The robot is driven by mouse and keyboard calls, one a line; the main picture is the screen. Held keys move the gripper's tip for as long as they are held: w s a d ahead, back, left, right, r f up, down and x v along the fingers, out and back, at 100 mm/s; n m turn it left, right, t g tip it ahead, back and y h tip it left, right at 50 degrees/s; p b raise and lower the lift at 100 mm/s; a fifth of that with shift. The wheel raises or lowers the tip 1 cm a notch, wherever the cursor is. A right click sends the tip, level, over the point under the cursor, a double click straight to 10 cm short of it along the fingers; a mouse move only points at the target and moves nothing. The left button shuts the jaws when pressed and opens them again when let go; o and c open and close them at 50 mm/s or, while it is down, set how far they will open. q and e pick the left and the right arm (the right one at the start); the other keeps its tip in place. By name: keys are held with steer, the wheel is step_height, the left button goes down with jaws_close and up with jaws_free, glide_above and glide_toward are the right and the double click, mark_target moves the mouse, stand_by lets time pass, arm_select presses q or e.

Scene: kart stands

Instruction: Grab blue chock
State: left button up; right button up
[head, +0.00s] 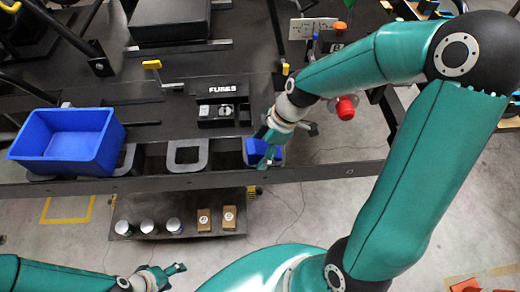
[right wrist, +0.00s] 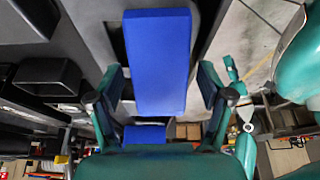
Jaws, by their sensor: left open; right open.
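The blue chock (head: 251,150) sits at the right end of a row of openings along the edge of the dark kart stand, partly hidden by my right gripper. In the right wrist view the blue chock (right wrist: 157,60) lies between the two spread fingers, with a gap on each side. A lower blue part shows beneath it. My right gripper (head: 268,146) is open over the chock; it also shows in the right wrist view (right wrist: 160,92). My left gripper (head: 166,274) is open and empty at the bottom left, away from the chock.
A blue bin (head: 75,165) stands on the left of the stand. A block marked FUSES (head: 222,112) is behind the chock. A red knob (head: 346,108) is close to my right forearm. A low shelf (head: 180,230) holds several cans and boxes.

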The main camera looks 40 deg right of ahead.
steer(key=c, duration=1.3)
steer(key=shift+r, duration=0.15)
